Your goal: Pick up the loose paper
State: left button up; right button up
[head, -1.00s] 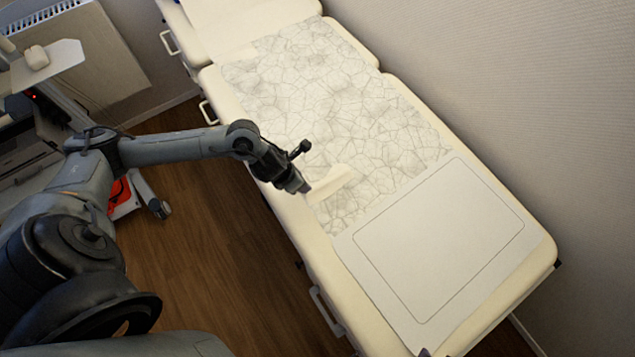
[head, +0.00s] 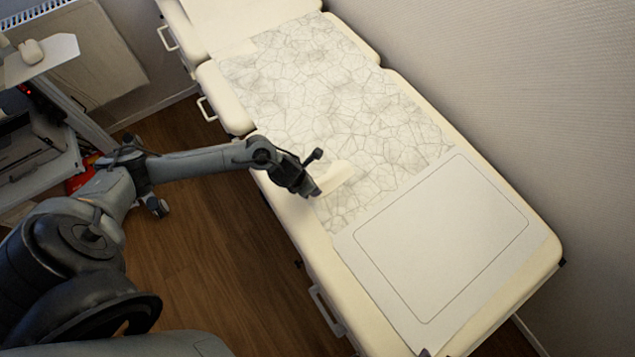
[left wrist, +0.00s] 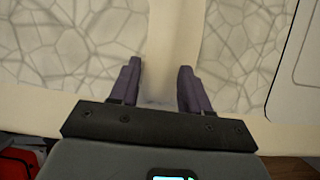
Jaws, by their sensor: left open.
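The loose paper looks like a cream strip (head: 340,174) lying on the crackle-patterned sheet (head: 335,90) of the couch, close to its near long edge. In the left wrist view the strip (left wrist: 174,45) runs away from me between the fingers. My left gripper (head: 318,192) is at the strip's near end; in the left wrist view its two dark fingers (left wrist: 160,85) are apart, one on each side of the strip, with nothing clamped. Whether the fingertips touch the couch is unclear. My right gripper is not in view.
The cream padded couch (head: 290,215) has metal side handles (head: 327,310). A plain outlined panel (head: 440,240) covers its lower end. A wall (head: 520,90) stands along the far side. A trolley (head: 50,110) stands at left; wooden floor (head: 210,240) lies between.

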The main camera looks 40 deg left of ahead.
pick_arm(q)
jog(key=shift+c, duration=0.2)
grip_shut()
jog(key=shift+r, duration=0.1)
jog(key=shift+r, duration=0.55)
jog(key=r, duration=0.1)
jog(key=r+p, duration=0.1)
jog(key=r, duration=0.1)
jog(key=shift+d+r, duration=0.3)
jog(key=shift+d, duration=0.1)
jog(key=d+r+p, duration=0.9)
jog(key=d+r, duration=0.2)
jog(key=r, duration=0.1)
jog(key=shift+s, duration=0.15)
